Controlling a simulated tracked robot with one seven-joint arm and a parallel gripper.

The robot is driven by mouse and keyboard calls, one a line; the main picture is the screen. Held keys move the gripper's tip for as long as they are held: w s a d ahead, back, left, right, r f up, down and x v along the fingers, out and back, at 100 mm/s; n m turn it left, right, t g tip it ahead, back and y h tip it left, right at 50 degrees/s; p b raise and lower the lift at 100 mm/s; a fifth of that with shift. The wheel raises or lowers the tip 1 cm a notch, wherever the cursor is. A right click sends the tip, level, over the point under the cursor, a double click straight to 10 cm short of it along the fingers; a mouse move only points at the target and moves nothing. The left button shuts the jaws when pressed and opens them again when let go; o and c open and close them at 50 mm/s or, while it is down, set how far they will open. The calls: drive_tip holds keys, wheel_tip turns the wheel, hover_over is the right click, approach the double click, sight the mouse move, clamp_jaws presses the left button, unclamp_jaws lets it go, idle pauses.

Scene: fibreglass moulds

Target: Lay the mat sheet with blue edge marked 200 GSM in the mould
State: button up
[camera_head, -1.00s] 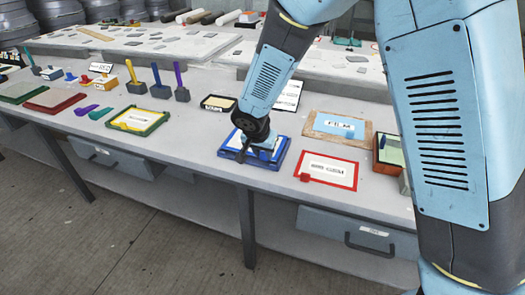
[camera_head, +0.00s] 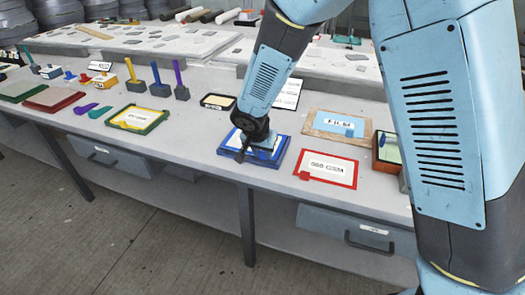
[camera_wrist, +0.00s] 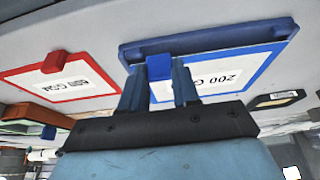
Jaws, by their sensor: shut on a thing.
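The blue-edged mat sheet marked 200 GSM (camera_wrist: 222,78) is white with a blue tab (camera_wrist: 159,66) on its edge. In the head view the sheet (camera_head: 270,153) is partly hidden by my gripper (camera_head: 243,150). In the wrist view my gripper (camera_wrist: 158,80) is shut on the tab, one finger on each side. The sheet lies at or just over a dark blue tray-like piece (camera_wrist: 200,36), whose rim shows beyond one edge. I cannot tell whether the sheet touches it, or whether this piece is the mould.
A red-edged sheet (camera_head: 327,168) with a red tab lies to the right. Behind it is a wooden board with a blue FILM sheet (camera_head: 340,125). A green frame with a yellow-edged sheet (camera_head: 137,118) lies to the left, with bare bench (camera_head: 190,140) between.

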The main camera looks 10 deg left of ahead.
drive_tip(key=shift+f, duration=0.7)
idle(0.3)
drive_tip(key=o, duration=1.1)
drive_tip(key=shift+r, duration=0.1)
drive_tip(key=v, duration=1.3)
drive_tip(key=shift+s+r, duration=0.1)
drive_tip(key=shift+r, duration=0.15)
